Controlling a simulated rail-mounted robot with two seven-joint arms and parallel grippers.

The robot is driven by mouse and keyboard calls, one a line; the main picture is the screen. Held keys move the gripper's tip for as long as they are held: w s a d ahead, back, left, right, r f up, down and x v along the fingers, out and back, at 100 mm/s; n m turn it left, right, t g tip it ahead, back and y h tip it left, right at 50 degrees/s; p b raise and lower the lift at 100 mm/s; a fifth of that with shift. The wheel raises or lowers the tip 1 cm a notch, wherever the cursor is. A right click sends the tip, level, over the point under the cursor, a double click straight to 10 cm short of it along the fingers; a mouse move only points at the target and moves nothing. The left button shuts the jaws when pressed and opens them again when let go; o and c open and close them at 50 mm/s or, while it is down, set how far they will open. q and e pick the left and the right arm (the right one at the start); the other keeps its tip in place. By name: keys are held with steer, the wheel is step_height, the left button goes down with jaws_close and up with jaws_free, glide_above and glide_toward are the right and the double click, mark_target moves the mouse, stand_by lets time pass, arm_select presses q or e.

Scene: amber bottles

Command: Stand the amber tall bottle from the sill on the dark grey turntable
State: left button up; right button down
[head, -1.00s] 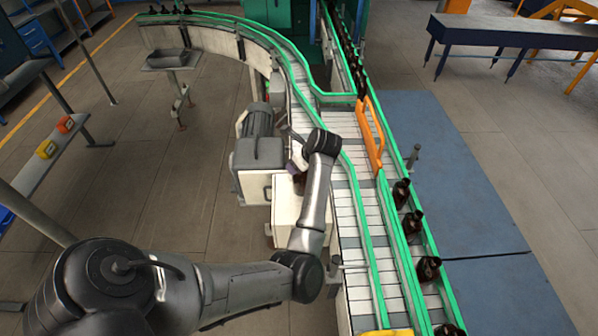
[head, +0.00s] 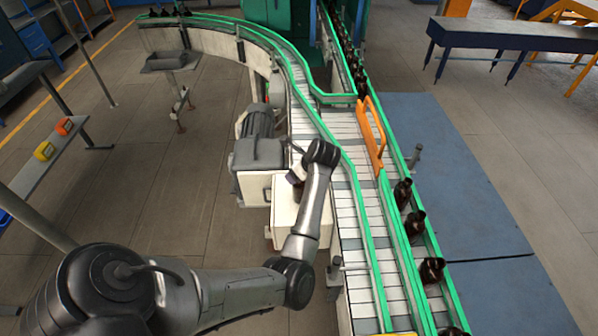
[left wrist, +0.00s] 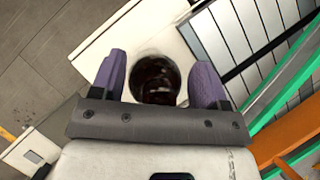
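A dark amber bottle (left wrist: 158,82) shows from above in the left wrist view, between the two purple fingers of my left gripper (left wrist: 160,80). A narrow gap shows between the bottle and each finger, so the gripper looks open around it. In the head view my left gripper (head: 295,176) is low over a pale cabinet (head: 312,222) beside the conveyor; the wrist mostly hides the bottle there. I cannot make out the dark grey turntable in either view. My right gripper is not in view.
A conveyor with green rails (head: 347,225) runs close to the right of the cabinet. Several brown bottles (head: 415,224) stand along its right lane. An orange guide (head: 372,135) stands over the belt. A grey motor unit (head: 258,150) is just left of the gripper.

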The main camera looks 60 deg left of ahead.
arm_select(q)
steer(key=shift+o, duration=1.3)
steer(key=shift+r, duration=0.1)
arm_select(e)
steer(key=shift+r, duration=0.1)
arm_select(q)
steer(key=shift+r+p, duration=0.25)
steer(key=shift+p, duration=0.1)
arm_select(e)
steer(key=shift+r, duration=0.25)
arm_select(q)
steer(key=p+v, duration=0.4)
steer(key=v, duration=0.6)
steer(key=shift+d+r, duration=0.15)
steer(key=shift+r, duration=0.15)
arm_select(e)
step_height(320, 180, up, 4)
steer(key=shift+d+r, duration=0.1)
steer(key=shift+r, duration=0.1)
arm_select(q)
steer(key=shift+w+d+r, duration=0.15)
steer(key=shift+r, duration=0.1)
steer(key=shift+c, duration=0.4)
steer(key=shift+d+r+p, duration=0.15)
steer(key=shift+r+p, duration=0.05)
steer(key=shift+p, duration=0.1)
steer(key=c, duration=0.4)
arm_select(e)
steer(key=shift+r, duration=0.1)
